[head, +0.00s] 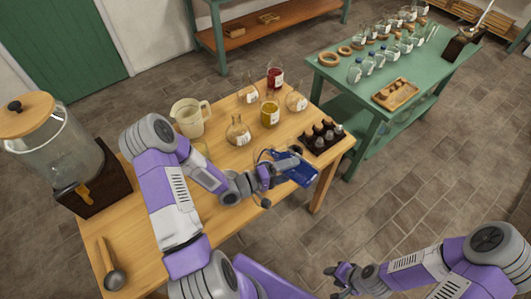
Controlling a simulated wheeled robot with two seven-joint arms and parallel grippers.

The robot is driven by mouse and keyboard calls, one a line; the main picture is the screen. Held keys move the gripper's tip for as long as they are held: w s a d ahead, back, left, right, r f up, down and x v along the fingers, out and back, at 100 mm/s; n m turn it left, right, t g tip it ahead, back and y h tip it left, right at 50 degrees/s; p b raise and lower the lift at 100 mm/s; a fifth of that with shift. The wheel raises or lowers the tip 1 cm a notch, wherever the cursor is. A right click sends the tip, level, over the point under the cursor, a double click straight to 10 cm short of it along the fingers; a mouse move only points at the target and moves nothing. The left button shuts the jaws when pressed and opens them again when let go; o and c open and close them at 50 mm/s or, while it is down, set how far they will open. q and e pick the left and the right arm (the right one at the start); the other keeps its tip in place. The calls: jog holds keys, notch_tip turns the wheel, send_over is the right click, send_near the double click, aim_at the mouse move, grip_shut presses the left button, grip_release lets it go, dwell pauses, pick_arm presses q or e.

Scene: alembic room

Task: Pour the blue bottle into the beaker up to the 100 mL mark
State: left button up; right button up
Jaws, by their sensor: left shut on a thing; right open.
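My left gripper (268,172) is shut on the blue bottle (297,172), which lies strongly tilted, close to horizontal, near the table's right front edge. A pale label shows on it. Part of the bottle is hidden by the gripper. My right gripper (341,277) is open and empty, low over the floor to the right of the table.
A jug (189,118), a dark rack (322,137) and a large dispenser (55,145) are also there. A green table (340,75) stands behind right.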

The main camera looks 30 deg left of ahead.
pick_arm(q)
jog(key=shift+r, duration=0.1)
jog(key=shift+f+m+g+y+b, duration=0.4)
jog(key=shift+f+m+y+b, duration=0.15)
jog(key=shift+f+m, duration=0.7)
jog(key=shift+f+m+y+b, duration=0.3)
jog(key=shift+f+m+y, duration=0.2)
jog(key=shift+m, duration=0.15)
jog(key=shift+d+f+m+g+y+b, duration=0.15)
jog(key=shift+f+m+g+y+b, duration=0.25)
jog(key=shift+f+m+y+b, duration=0.25)
jog(key=shift+w+a+f+m+y+b, duration=0.15)
jog(key=shift+a+m+y, duration=0.15)
jog(key=shift+m+y, duration=0.7)
jog(key=shift+a+f+m+y+b, duration=0.2)
jog(key=shift+a+m+y, duration=0.15)
jog(key=shift+m+y, duration=0.65)
jog(key=shift+w+a+f+m+y+b, duration=0.15)
jog(key=shift+a+m+y, duration=0.15)
jog(key=shift+m+y, duration=0.7)
